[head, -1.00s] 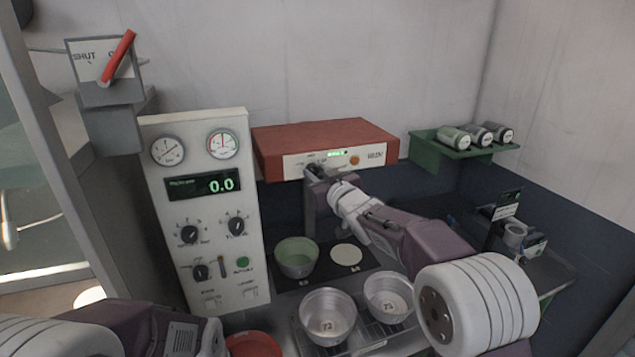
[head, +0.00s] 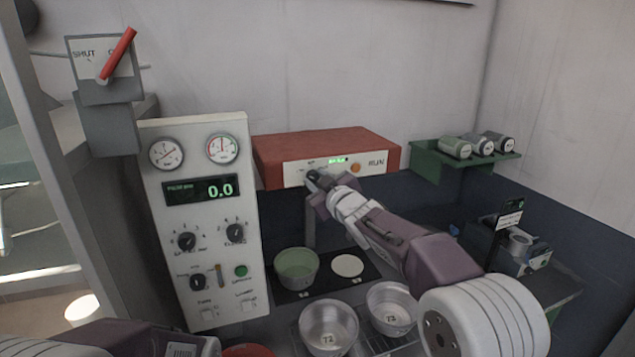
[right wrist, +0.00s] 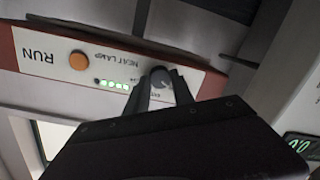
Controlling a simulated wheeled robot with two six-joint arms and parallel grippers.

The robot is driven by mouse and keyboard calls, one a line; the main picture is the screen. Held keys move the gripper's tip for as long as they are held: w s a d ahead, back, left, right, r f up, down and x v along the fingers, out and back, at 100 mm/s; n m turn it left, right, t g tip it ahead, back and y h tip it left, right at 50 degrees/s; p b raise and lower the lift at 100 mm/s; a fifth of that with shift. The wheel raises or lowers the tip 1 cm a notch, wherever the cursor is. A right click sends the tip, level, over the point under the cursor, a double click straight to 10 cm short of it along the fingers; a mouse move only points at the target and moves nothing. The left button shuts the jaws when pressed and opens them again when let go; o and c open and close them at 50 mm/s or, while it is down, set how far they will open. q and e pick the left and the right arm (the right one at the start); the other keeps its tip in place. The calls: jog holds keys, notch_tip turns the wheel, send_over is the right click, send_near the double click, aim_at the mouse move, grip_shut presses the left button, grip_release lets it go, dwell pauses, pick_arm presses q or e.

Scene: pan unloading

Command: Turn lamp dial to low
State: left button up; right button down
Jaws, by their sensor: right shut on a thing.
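The heat lamp is a red box (head: 325,150) with a white front panel, mounted above the counter. Its dial (right wrist: 160,77) is a dark round knob beside the green display in the right wrist view. My right gripper (right wrist: 151,92) is shut on the dial, with its fingers at the knob's sides. In the head view my right gripper (head: 314,181) is at the panel's lower left and covers much of the dial. The dial's exact setting is too small to read. My left arm shows at the bottom left, but its gripper is out of view.
An orange button (head: 355,168) sits right of the display (head: 337,160), near the word RUN. A gauge panel (head: 250,290) stands left. Below are a green pan (head: 297,268) and two metal pans (head: 328,325) (head: 391,308). A green shelf (head: 425,159) holds several cans.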

jog(key=c, duration=1.1)
grip_release()
jog(key=shift+s, duration=0.1)
jog(key=shift+s+d+b, duration=0.15)
jog(key=shift+s+b, duration=0.15)
jog(key=b+v, duration=0.1)
jog(key=v, duration=0.7)
jog(key=shift+s+b, duration=0.1)
jog(key=shift+b, duration=0.25)
